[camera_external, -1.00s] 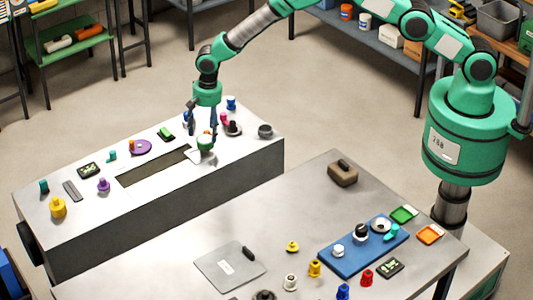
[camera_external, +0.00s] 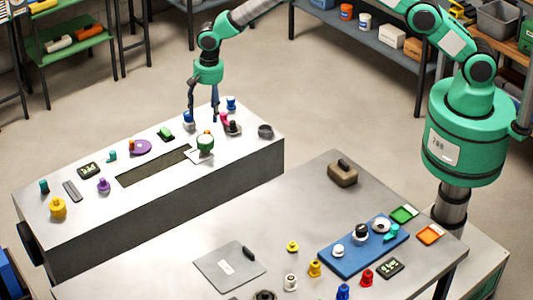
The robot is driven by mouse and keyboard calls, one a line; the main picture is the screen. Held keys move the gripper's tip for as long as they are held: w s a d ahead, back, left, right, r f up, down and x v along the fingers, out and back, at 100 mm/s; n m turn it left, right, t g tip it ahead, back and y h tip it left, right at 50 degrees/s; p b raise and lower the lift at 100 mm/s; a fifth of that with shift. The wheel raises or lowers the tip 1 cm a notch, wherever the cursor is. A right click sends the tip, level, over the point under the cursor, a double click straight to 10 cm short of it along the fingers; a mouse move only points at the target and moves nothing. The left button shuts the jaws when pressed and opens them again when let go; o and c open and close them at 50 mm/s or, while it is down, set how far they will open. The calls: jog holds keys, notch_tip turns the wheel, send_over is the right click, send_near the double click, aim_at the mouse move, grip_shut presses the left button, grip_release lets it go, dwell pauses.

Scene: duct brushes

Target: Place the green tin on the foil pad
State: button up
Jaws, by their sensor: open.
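The green tin (camera_external: 205,141), green with a white upper or lower band, stands upright on the pale foil pad (camera_external: 198,158) on the long grey duct-like block. The pad's front part shows below the tin, and the rest is hidden behind it. My gripper (camera_external: 203,117) is open and empty above and slightly behind the tin. Its two dark fingers point down, apart from the tin.
Close around the tin are a blue-and-white piece (camera_external: 188,124), a dark knob (camera_external: 233,128), a purple disc (camera_external: 141,147) and a rectangular slot (camera_external: 152,168). A grey cup (camera_external: 265,131) stands at the block's right end. The front table (camera_external: 300,210) has open room in its middle.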

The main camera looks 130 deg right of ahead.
dwell(0.4)
jog(key=w+a+r+n+t, duration=0.1)
jog(key=a+r+n, duration=0.4)
jog(key=a+r, duration=1.35)
jog(key=s+a+r+n+t, duration=0.1)
jog(key=s+a+r+n, duration=0.25)
jog(key=a+r, duration=0.45)
jog(key=s+a+r+n, duration=0.3)
jog(key=s+a+r, duration=0.1)
jog(key=a+r, duration=0.45)
jog(key=s+a+r+n+t, duration=0.1)
jog(key=s+a+r+n, duration=0.2)
jog(key=s+a, duration=0.45)
jog(key=s+a+r+n, duration=0.2)
jog(key=s+a+r, duration=0.1)
jog(key=s+a, duration=0.4)
jog(key=s+a+f+n+t, duration=0.1)
jog(key=s+a+n, duration=0.2)
jog(key=s, duration=0.6)
jog(key=s+a+f+n, duration=0.1)
jog(key=s+a+n, duration=0.3)
jog(key=s+a, duration=0.4)
jog(key=shift+s+f+t, duration=0.3)
jog(key=shift+s+t, duration=0.1)
jog(key=shift+s, duration=0.2)
jog(key=shift+n, duration=0.25)
